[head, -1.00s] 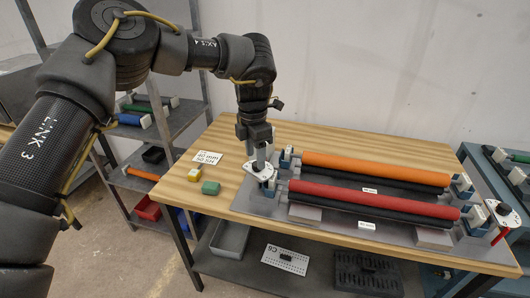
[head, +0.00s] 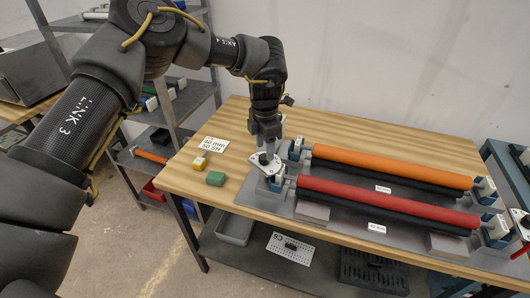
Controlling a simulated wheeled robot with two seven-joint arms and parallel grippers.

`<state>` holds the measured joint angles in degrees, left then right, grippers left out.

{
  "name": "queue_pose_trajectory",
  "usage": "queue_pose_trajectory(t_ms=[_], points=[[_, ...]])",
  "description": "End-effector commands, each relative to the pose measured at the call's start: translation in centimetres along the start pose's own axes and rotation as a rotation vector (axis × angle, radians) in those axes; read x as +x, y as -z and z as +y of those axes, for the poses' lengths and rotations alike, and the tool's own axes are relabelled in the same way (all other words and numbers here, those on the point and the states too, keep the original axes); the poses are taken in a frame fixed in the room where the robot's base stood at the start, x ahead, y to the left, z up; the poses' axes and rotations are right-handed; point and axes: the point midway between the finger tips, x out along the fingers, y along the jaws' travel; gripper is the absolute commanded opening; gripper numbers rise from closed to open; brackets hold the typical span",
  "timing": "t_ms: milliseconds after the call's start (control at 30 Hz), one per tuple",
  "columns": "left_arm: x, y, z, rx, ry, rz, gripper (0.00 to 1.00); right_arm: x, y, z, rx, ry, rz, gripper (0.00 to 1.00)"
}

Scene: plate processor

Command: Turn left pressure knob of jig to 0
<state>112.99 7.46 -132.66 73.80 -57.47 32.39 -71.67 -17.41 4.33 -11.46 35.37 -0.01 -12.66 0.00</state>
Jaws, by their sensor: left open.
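The jig (head: 248,196) is a grey plate on the wooden table, carrying an orange roller (head: 390,166) and a red roller (head: 385,202). The left pressure knob (head: 263,159) sits on a white dial plate (head: 273,169) at the jig's left end. My left gripper (head: 266,150) points down right at this knob, its fingers open and apparently on either side of it. The fingers partly hide the knob, and its setting is too small to read. The right dial plate (head: 522,221) is at the right picture edge. My right gripper is not in view.
A yellow block (head: 199,163), a green block (head: 215,179) and a white label card (head: 215,144) lie on the table left of the jig. Shelving (head: 186,100) stands at the back left. The table's back strip is clear.

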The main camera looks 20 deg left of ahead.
Motion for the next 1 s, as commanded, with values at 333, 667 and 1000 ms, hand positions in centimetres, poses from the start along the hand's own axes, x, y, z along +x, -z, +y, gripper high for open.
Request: queue_pose_trajectory(t_ms=[333,667,1000], points=[[3.5,0.1,0.0,-0.001,0.0,0.0,0.52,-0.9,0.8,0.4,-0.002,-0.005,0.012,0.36],[3.7,0.1,0.0,-0.002,0.0,-0.001,0.46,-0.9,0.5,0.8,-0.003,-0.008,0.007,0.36],[3.7,0.1,0.0,-0.002,0.0,-0.001,0.07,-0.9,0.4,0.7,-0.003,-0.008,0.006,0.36]])
